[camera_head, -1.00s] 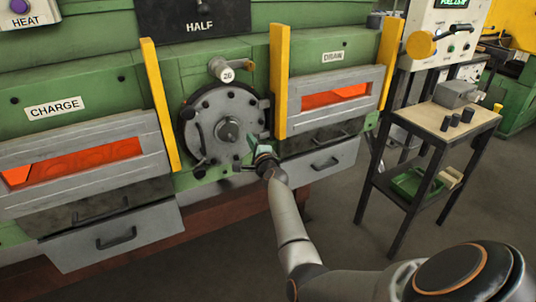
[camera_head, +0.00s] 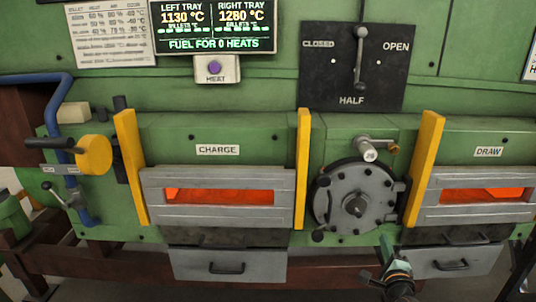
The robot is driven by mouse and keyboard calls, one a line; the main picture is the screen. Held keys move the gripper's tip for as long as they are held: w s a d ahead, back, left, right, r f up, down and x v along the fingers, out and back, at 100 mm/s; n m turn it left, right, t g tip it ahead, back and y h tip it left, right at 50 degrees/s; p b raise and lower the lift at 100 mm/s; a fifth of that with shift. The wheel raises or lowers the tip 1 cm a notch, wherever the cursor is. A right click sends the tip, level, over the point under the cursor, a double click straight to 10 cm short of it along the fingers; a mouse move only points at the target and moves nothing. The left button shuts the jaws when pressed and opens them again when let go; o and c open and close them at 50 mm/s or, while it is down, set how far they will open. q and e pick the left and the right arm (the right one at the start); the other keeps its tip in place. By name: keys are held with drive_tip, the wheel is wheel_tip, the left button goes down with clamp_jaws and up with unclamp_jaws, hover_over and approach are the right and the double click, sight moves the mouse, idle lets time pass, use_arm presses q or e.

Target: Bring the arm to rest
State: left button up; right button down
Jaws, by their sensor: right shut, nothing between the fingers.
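My right gripper (camera_head: 386,243) is shut and empty at the lower right of the head view. Its teal fingers point up, in front of the furnace, just below and right of the round grey hatch (camera_head: 340,190). I cannot tell whether it touches anything. Only the wrist end of my right arm shows, cut off by the bottom edge. My left gripper is out of view.
The CHARGE door (camera_head: 165,215) and DRAW door (camera_head: 432,213) show orange glow through their slots. Drawers with handles (camera_head: 227,278) sit below them. A lever (camera_head: 360,60) on a black plate points down toward HALF.

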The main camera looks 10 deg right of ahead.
drive_tip(key=s+a+f+n+g+y, duration=0.3)
drive_tip(key=s+a+f+n+y, duration=0.3)
drive_tip(key=s+a+f+n, duration=0.65)
drive_tip(key=s+a+f+n+g+y, duration=0.1)
drive_tip(key=s+a+f+n+g, duration=0.1)
drive_tip(key=s+a+f+n, duration=0.2)
drive_tip(key=s+a+f+n+g+y, duration=0.1)
drive_tip(key=s+a+f+n+g, duration=0.1)
drive_tip(key=s+a+n, duration=0.8)
drive_tip(key=shift+s+a+f+y, duration=0.4)
drive_tip(key=shift+s+a+f, duration=0.15)
drive_tip(key=shift+s+f, duration=0.4)
drive_tip(key=shift+s+r, duration=0.1)
